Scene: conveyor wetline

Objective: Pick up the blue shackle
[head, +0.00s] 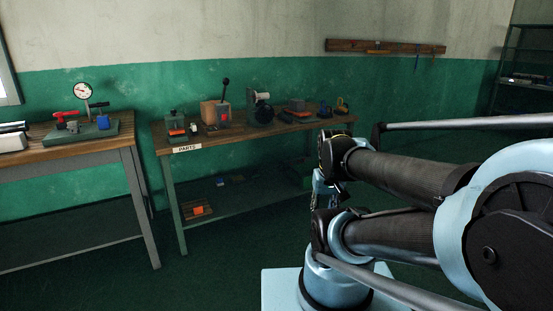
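A small dark blue, upright loop-like thing (324,108), seemingly the blue shackle, stands near the right end of the parts table (230,137). A similar yellow loop (341,104) stands just right of it. Both are small and dark, so their exact shape is hard to tell. My gripper (327,196) appears in front of and below the table's right end, apart from the blue thing. It is partly hidden by my arm, and its fingers are too unclear to tell open from shut.
The table also bears a lever box (223,112), a dark machine (261,108) and small orange parts. A lower shelf (235,204) holds an orange block (198,210). A second bench (70,152) with a dial gauge (83,90) stands left. The floor in front is clear.

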